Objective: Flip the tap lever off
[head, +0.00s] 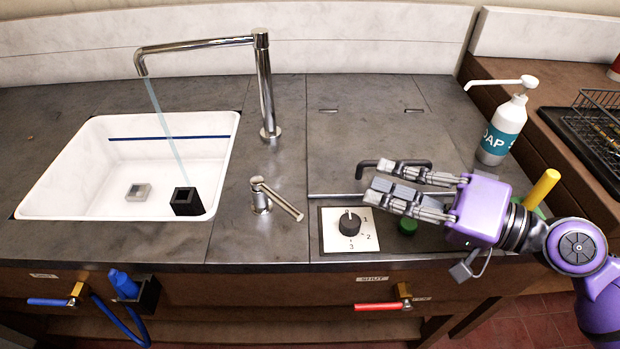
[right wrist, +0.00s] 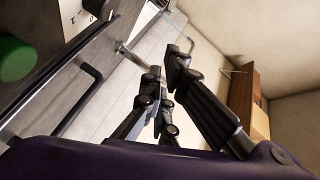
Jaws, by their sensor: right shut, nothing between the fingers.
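The chrome tap (head: 267,90) stands behind and right of the white sink, its spout reaching left over the basin. A thin stream of water (head: 169,125) falls from the spout into the sink. The metal tap lever (head: 278,198) sits on the counter right of the sink, its handle pointing right and toward the front edge. My right gripper (head: 377,180) is shut and empty, over the counter right of the lever and apart from it. Its fingers also show in the right wrist view (right wrist: 168,65). My left gripper is not in view.
The white sink (head: 75,150) holds a black block (head: 186,201). A dial panel (head: 335,243), green button (head: 407,226) and dark bar handle (head: 365,164) lie near my right gripper. A soap bottle (head: 503,130) and yellow cylinder (head: 542,188) stand at right. Red (head: 378,306) and blue (head: 48,301) valve handles are below.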

